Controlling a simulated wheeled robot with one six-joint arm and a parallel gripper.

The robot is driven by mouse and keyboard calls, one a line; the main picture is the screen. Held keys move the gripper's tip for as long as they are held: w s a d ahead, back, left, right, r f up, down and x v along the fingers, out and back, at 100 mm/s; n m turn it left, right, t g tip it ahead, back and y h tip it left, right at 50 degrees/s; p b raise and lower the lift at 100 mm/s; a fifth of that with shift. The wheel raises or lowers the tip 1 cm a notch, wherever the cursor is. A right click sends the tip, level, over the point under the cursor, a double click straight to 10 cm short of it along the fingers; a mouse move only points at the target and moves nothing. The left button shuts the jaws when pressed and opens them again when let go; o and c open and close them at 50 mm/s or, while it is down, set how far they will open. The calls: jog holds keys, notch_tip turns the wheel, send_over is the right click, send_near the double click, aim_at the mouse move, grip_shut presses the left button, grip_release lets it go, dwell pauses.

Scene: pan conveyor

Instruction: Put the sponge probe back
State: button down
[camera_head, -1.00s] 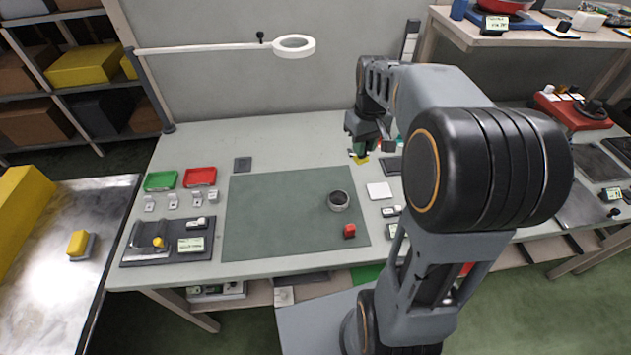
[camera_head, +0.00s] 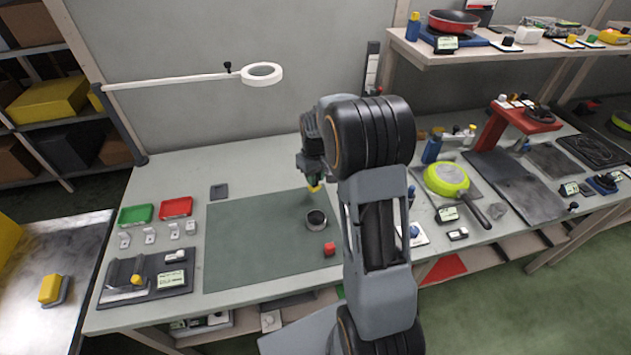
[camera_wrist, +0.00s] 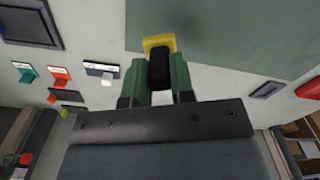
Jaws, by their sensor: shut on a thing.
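My gripper (camera_head: 312,178) hangs over the back right part of the green mat (camera_head: 250,255). In the wrist view my gripper (camera_wrist: 158,80) has its green fingers shut on a black piece with a yellow end, which I take for the sponge probe (camera_wrist: 159,44). Its yellow tip (camera_head: 316,188) shows below the fingers in the head view. The probe looks clear of the bench, but its exact height cannot be told. Which spot belongs to the probe cannot be told.
A lamp arm (camera_head: 170,82) spans the back left. A green pan (camera_head: 446,180) stands right.

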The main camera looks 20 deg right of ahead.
jog(key=shift+w+d+f, duration=0.2)
jog(key=shift+w+f, duration=0.65)
jog(key=shift+f, duration=0.25)
jog(key=shift+f+p, duration=0.5)
jog(key=shift+f, duration=1)
jog(key=shift+f, duration=0.25)
jog(key=c, duration=1)
grip_release()
jog(key=shift+r, duration=0.1)
